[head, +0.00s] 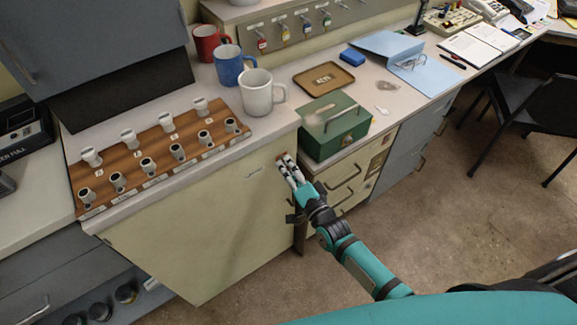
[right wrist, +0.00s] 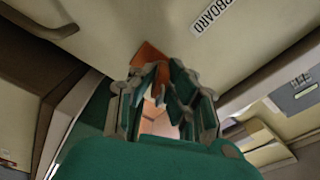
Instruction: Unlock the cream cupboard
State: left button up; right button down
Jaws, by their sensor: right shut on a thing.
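The cream cupboard (head: 195,225) stands below the counter with its door closed; a small label (head: 253,170) sits near its top right. In the right wrist view the door (right wrist: 265,40) fills the top, with a label (right wrist: 211,15) ending in "PBOARD". My right gripper (head: 285,162) is at the door's upper right edge, shut on a small orange-brown thing (right wrist: 150,56), probably a key or its tag. It appears to be against or very close to the door. The fingers hide its tip and any lock. My left gripper is not in view.
A green metal box (head: 333,130) stands on the counter right of the gripper, above drawers (head: 345,190). Several tagged keys hang on a rail (head: 300,28). A wooden rack (head: 160,150) and three mugs stand on the counter. The floor (head: 430,220) in front is clear.

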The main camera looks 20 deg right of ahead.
jog(key=m, duration=0.2)
jog(key=shift+w+r+m, duration=0.15)
jog(key=shift+r+m, duration=0.15)
jog(key=shift+r, duration=0.05)
jog(key=m, duration=0.3)
jog(key=shift+a, duration=0.1)
jog(key=shift+n, duration=0.3)
jog(key=c, duration=1.3)
grip_release()
jog(key=shift+w+a+f, duration=0.1)
jog(key=shift+w+f, duration=0.05)
jog(key=shift+f, duration=0.1)
